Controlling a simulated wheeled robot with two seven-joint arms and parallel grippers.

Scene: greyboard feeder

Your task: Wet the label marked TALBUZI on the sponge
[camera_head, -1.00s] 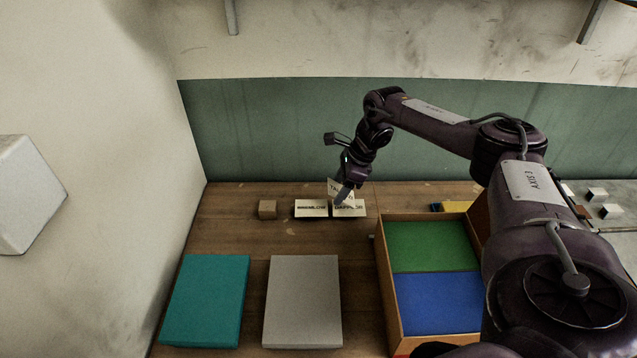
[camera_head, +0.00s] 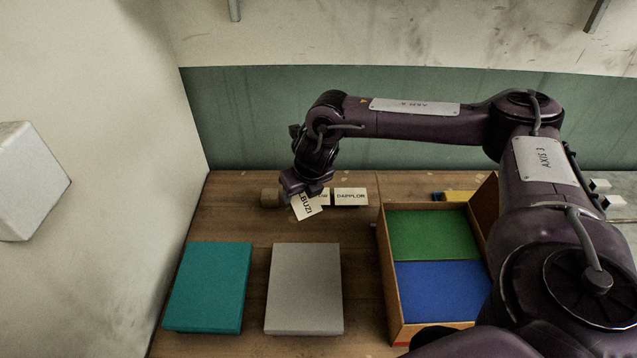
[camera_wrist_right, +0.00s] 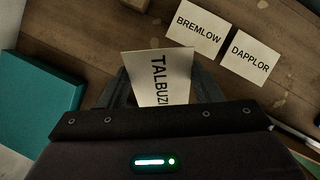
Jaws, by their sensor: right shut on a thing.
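The white label marked TALBUZI (camera_head: 307,208) is in my right gripper (camera_head: 303,192), which is shut on it. It hangs tilted above the table, in front of the other labels. In the right wrist view the TALBUZI label (camera_wrist_right: 160,70) stands out between the fingers, its text running lengthwise. A yellow block with a dark blue part (camera_head: 455,196) sits behind the wooden box, partly hidden; it may be the sponge, but I cannot be sure. My left gripper is out of view.
Labels BREMLOW (camera_wrist_right: 190,24) and DAPPLOR (camera_head: 351,196) lie on the table. A small brown block (camera_head: 269,198) is left of my gripper. A teal box (camera_head: 208,285) and a grey box (camera_head: 304,285) lie in front. The wooden box (camera_head: 392,300) holds green and blue pieces.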

